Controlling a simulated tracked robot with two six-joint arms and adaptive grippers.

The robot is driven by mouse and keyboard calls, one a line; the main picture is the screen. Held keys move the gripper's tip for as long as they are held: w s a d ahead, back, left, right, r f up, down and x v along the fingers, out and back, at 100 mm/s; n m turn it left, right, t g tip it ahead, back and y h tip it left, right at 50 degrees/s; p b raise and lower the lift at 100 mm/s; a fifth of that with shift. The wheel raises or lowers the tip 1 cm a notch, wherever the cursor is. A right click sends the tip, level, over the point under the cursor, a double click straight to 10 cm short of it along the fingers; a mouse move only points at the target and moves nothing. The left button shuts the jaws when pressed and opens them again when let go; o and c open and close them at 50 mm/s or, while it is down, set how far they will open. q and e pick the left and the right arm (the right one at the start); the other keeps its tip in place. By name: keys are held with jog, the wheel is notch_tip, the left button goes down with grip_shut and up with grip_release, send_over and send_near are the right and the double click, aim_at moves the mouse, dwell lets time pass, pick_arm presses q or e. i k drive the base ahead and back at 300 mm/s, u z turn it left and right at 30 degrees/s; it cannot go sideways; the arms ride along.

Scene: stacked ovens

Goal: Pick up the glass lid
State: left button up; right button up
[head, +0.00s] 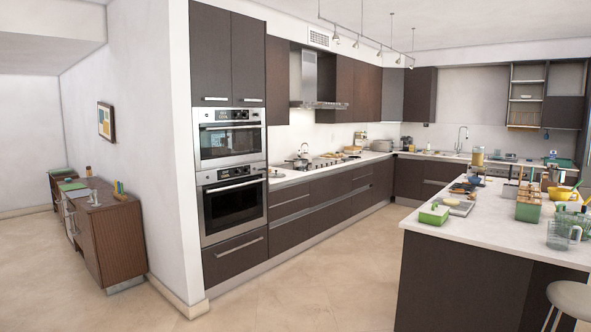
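I cannot make out the glass lid for certain at this distance. A small, pale, low object (276,173) lies on the back counter just right of the stacked ovens; it is too small to tell whether it is a lid. A silvery pot (300,163) stands near it by the cooktop, and I cannot tell whether it is covered. Neither of my grippers is in view.
Stacked ovens (232,200), both shut, stand in a tall dark cabinet. An island (470,222) at the right holds several dishes and jars, with a stool (572,297) at its front corner. A wooden sideboard (115,235) stands left. The floor between (330,270) is clear.

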aim_at(276, 175)
jog(key=u, duration=0.05)
jog(key=i, duration=8.15)
jog(key=z, duration=0.05)
